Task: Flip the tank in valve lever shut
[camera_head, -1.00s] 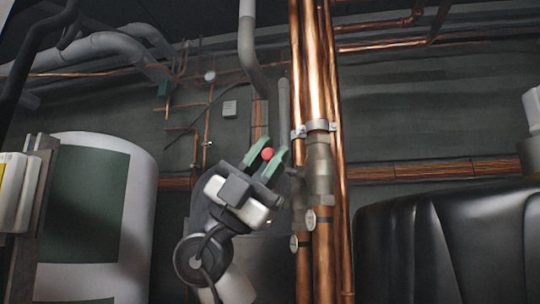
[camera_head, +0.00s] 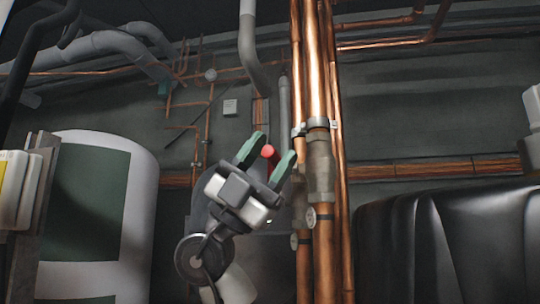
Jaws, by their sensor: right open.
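A red lever with a rounded end (camera_head: 267,151) shows in the head view, in front of the copper pipes. I take it for the tank in valve lever, but no label confirms this. My right gripper (camera_head: 272,146) is open, with its green fingertips on either side of the red end in the picture. I cannot tell whether either finger touches it. The valve body behind the lever is hidden by my gripper. My left gripper is not in view.
Vertical copper pipes (camera_head: 318,80) with brass fittings (camera_head: 320,170) stand close to the right of my gripper. A white and green tank (camera_head: 140,205) stands at left. A black ribbed tank (camera_head: 450,240) fills the lower right.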

